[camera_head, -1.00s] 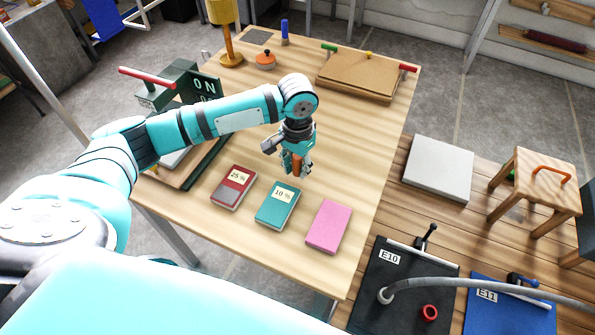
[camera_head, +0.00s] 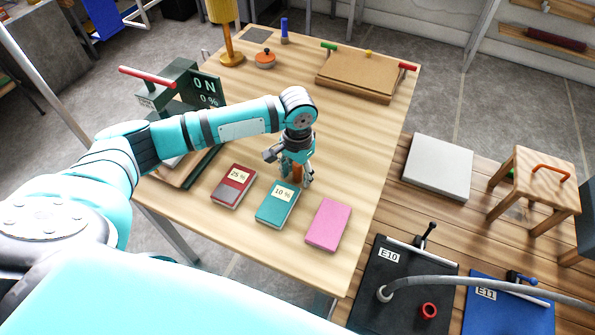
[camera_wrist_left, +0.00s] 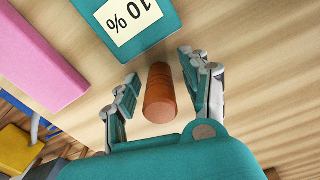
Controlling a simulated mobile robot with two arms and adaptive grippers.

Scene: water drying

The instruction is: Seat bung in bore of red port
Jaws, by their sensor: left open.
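The bung is an orange-brown cylinder (camera_wrist_left: 160,92) in the left wrist view, standing on the wooden table between my left gripper's open fingers, with a gap on each side. In the head view the bung (camera_head: 297,173) shows as a small orange patch, partly hidden by the fingers. My left gripper (camera_head: 296,178) is open and low over the table, behind the teal 10 % block; its fingers also show in the left wrist view (camera_wrist_left: 162,90). The red port (camera_head: 429,310) is a ring on the black E10 panel at the lower right. My right gripper is not in view.
Red 25 % (camera_head: 233,186), teal 10 % (camera_head: 277,204) and pink (camera_head: 327,224) blocks lie in front of the gripper. A grey hose (camera_head: 480,286) crosses the E10 panel (camera_head: 375,313). A green display stand (camera_head: 207,90) stands left.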

